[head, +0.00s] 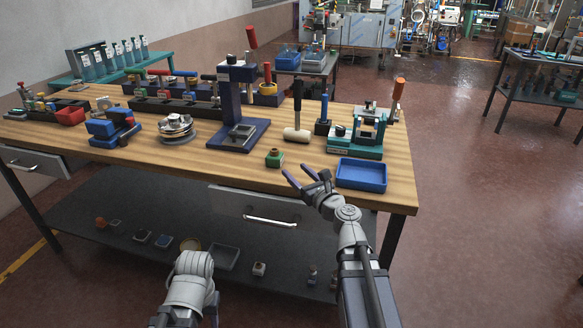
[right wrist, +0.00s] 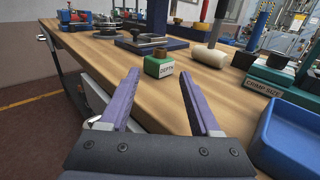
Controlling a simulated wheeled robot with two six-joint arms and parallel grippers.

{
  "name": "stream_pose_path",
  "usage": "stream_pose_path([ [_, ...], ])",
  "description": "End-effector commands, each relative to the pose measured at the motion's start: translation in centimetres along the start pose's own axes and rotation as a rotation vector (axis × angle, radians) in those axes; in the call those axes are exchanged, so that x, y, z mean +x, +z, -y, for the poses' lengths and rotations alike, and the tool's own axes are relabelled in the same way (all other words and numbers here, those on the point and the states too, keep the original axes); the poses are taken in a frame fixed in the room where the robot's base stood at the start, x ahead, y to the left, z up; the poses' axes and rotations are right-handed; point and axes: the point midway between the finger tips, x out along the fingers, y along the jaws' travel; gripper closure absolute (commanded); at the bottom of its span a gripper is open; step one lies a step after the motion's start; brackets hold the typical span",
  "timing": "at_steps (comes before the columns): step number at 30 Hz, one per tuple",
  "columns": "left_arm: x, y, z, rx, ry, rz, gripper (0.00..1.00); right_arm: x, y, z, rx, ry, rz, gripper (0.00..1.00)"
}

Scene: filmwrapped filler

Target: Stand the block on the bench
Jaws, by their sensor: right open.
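A small green block (head: 275,158) with a brown top and a white label stands on the wooden bench (head: 228,166) near its front edge. My right gripper (head: 298,170) is open and empty at the bench's front edge, just right of the block in the head view. In the right wrist view the block is beyond the gap between its fingertips (right wrist: 159,80), apart from both. My left arm shows low in the head view; its fingers are not seen.
A blue tray (head: 361,175) is close right of my right gripper, with a green press labelled "CRIMP SIZE" (head: 358,150) behind it. A pale mallet head (head: 297,135) and a dark blue stand (head: 238,133) are behind the block. Bare wood lies left of the block.

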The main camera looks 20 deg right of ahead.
Motion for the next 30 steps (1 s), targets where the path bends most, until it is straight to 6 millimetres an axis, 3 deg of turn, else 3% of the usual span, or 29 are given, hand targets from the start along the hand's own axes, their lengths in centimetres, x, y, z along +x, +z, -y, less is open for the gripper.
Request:
stream_pose_path([
  [10, 0.0, 0.0, 0.0, 0.0, 0.0, 0.0, 0.5, -0.4, 0.0, 0.0, -0.001, 0.001, 0.0, 0.36],
  [13, 0.0, 0.0, 0.0, 0.0, 0.0, 0.0, 0.5, -0.1, -0.4, -1.4, -0.057, 0.038, -0.016, 0.36],
  [16, 0.0, 0.0, 0.0, 0.0, 0.0, 0.0, 0.5, 0.5, -2.0, -6.2, -0.269, 0.174, -0.067, 0.36],
  [19, 0.0, 0.0, 0.0, 0.0, 0.0, 0.0, 0.5, 0.1, -5.5, -13.9, -0.645, 0.432, -0.131, 0.36],
  [21, 0.0, 0.0, 0.0, 0.0, 0.0, 0.0, 0.5, -1.4, -8.9, -19.1, -0.944, 0.658, -0.159, 0.36],
  [24, 0.0, 0.0, 0.0, 0.0, 0.0, 0.0, 0.5, -5.0, -13.7, -24.5, -1.349, 0.998, -0.161, 0.36],
  [27, 0.0, 0.0, 0.0, 0.0, 0.0, 0.0, 0.5, -9.3, -17.9, -27.2, -1.702, 1.356, -0.127, 0.36],
  [30, 0.0, 0.0, 0.0, 0.0, 0.0, 0.0, 0.5, -13.2, -20.5, -27.7, -1.969, 1.698, -0.073, 0.36],
])
